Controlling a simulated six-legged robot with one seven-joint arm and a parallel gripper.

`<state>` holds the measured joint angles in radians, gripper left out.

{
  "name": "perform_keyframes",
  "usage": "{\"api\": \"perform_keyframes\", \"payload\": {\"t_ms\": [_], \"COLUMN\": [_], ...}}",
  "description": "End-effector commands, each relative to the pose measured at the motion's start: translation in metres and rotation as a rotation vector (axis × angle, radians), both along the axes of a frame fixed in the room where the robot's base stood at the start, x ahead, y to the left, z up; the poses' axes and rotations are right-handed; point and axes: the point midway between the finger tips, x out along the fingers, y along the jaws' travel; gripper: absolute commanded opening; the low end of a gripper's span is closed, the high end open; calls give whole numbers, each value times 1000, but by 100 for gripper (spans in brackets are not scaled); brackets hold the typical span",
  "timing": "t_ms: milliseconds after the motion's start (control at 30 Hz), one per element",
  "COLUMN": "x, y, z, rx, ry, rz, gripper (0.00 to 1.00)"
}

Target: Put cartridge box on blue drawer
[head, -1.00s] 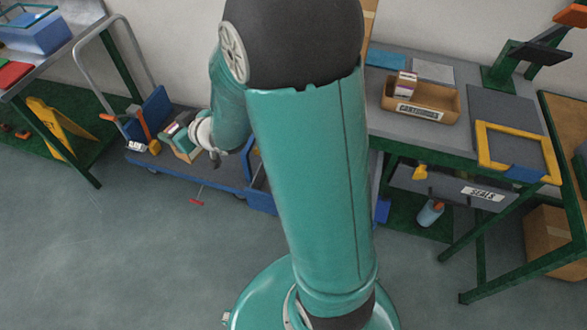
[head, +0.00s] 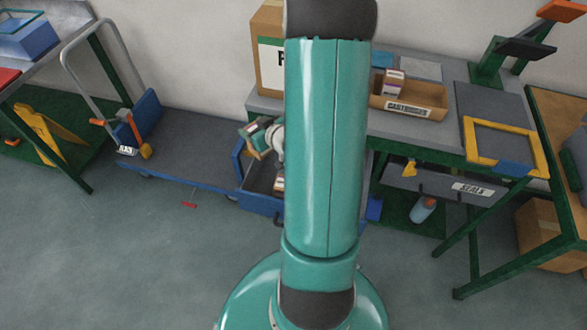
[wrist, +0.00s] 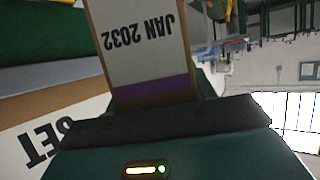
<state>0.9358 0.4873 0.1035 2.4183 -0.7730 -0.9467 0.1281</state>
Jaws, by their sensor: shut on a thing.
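The cartridge box (wrist: 143,45) fills the upper middle of the wrist view. It is pale with a purple band, brown edges and "JAN 2032" printed upside down. My gripper (head: 256,139) is shut on it, and its dark jaw edge (wrist: 165,122) crosses the box's lower end in the wrist view. In the head view they are small and partly merged, left of my arm. The blue drawer (head: 259,204) stands open just below my gripper. A small box (head: 279,183) lies inside it. My arm hides the drawer's right part. The held box is apart from the drawer, above it.
A large carton (head: 267,50) stands on the workbench behind my gripper. A tray labelled CARTRIDGES (head: 410,98) holds small boxes to the right. A flat blue cart (head: 190,155) with a handle is at left. Open floor (head: 130,250) lies in front.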

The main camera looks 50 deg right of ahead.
Motion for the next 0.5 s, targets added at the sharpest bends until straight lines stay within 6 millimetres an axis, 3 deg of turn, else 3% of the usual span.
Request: {"api": "perform_keyframes", "payload": {"t_ms": [33,200,333,500], "x": [-21,-75,-104,-116], "y": [-21,-66,-84,-91], "z": [-9,-28,-36,-44], "rx": [5,11,13,14], "ry": [1,-12,-20,-24], "rz": [-48,-161,-217,-239], "gripper": [29,29,29,29]}}
